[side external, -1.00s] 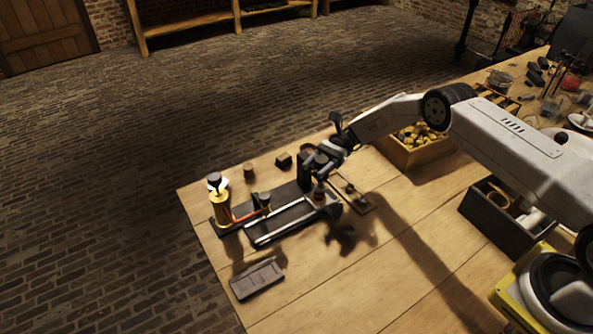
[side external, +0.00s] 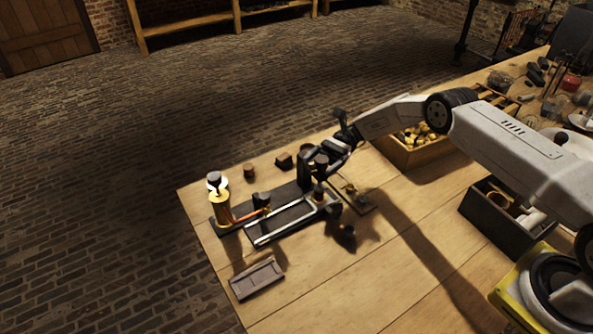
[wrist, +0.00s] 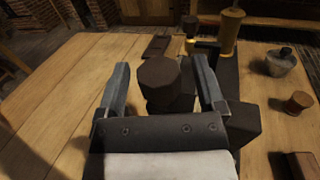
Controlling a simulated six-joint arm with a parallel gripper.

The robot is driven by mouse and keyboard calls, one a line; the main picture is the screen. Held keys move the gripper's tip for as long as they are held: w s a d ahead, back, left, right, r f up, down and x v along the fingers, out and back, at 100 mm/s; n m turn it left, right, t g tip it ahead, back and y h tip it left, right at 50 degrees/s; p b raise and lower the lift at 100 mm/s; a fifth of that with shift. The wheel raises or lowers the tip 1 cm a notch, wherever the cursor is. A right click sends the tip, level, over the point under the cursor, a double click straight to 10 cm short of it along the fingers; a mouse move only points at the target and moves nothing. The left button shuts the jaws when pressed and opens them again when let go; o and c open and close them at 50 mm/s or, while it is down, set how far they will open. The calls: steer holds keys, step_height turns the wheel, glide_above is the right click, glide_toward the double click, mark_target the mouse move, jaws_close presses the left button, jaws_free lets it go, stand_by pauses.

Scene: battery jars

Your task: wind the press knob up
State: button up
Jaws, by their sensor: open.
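The press knob (wrist: 159,74) is a dark brown, many-sided round cap on top of the press. In the wrist view it sits between the two grey fingers of my gripper (wrist: 160,64), which is open with a visible gap on each side. In the side view the knob (side external: 321,159) shows small and dark beside my gripper (side external: 328,155), at the near end of the dark press frame (side external: 304,172). The press parts below the knob are mostly hidden in the wrist view.
A long dark tray with pale rails (side external: 290,222) lies by the press. A brass cylinder (side external: 221,208) stands at its far end. A grey slotted block (side external: 257,279) and a small brown cylinder (side external: 249,171) are on the table. The table's front middle is clear.

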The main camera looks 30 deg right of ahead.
mark_target(324, 156)
steer(key=shift+v, duration=2.9)
steer(key=shift+r+t, duration=0.1)
steer(key=shift+t, duration=0.2)
steer(key=shift+d+r+m+t+y, duration=0.15)
steer(key=shift+m+t+y, duration=0.25)
steer(key=shift+m+t, duration=0.4)
steer(key=shift+s+r+m+t, duration=0.1)
steer(key=shift+s+m+t, duration=0.15)
steer(key=shift+m+t, duration=0.45)
steer(key=shift+s+d+m+t, duration=0.1)
steer(key=shift+s+m+t, duration=0.35)
steer(key=shift+t, duration=0.45)
steer(key=shift+s+d+m+t, duration=0.1)
steer(key=shift+s+m+t, duration=0.3)
steer(key=shift+t, duration=0.5)
steer(key=shift+a, duration=0.15)
steer(key=a, duration=0.7)
steer(key=shift+w+a, duration=0.25)
steer(key=shift+a, duration=0.1)
steer(key=shift+c, duration=0.2)
